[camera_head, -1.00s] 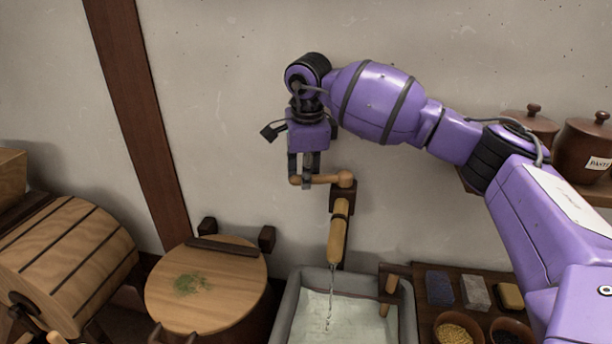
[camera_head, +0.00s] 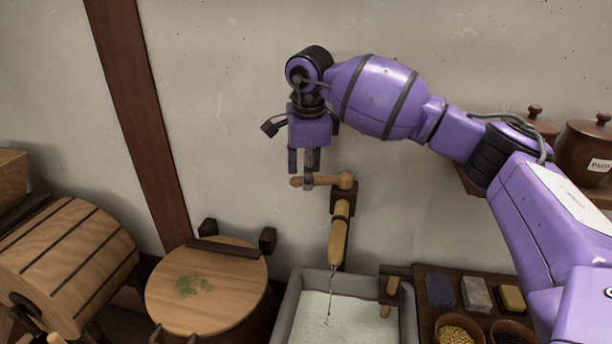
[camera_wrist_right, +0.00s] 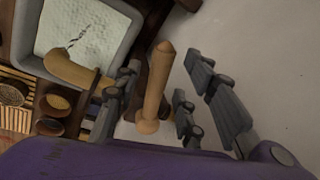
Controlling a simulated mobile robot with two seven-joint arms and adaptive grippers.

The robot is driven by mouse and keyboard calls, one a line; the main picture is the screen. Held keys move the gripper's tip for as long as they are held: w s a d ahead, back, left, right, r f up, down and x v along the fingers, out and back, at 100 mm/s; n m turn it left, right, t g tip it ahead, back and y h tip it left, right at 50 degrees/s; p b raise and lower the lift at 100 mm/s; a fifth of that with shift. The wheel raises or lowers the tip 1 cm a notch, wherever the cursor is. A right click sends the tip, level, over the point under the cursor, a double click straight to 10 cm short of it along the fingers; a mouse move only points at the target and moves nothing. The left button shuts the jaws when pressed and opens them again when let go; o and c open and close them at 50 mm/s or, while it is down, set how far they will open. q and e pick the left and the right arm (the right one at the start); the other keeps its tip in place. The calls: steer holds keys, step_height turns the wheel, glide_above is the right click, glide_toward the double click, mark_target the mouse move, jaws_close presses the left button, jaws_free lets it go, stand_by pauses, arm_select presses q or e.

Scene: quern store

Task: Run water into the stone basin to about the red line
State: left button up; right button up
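The stone basin (camera_head: 284,325) stands at bottom centre, partly cut off, with pale water (camera_head: 345,318) in it. A thin stream runs into it from the wooden spout (camera_head: 338,240). No red line can be made out. The tap's wooden handle (camera_head: 327,181) points left from the valve; it also shows in the right wrist view (camera_wrist_right: 155,88). My right gripper (camera_head: 302,168) is open at the handle's free end. In the right wrist view its fingers (camera_wrist_right: 158,98) stand on both sides of the handle, with gaps. My left gripper is out of view.
A round wooden lid (camera_head: 225,290) with green bits lies left of the basin, beside a slatted barrel (camera_head: 65,255). Right of the basin, a dark tray (camera_head: 425,310) holds blocks and bowls. Lidded brown jars (camera_head: 585,150) stand on a shelf at right.

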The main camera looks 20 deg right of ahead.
step_height(320, 180, up, 10)
steer(key=s, duration=0.2)
steer(key=shift+a+r, duration=0.2)
steer(key=shift+a, duration=0.1)
stand_by(7.0)
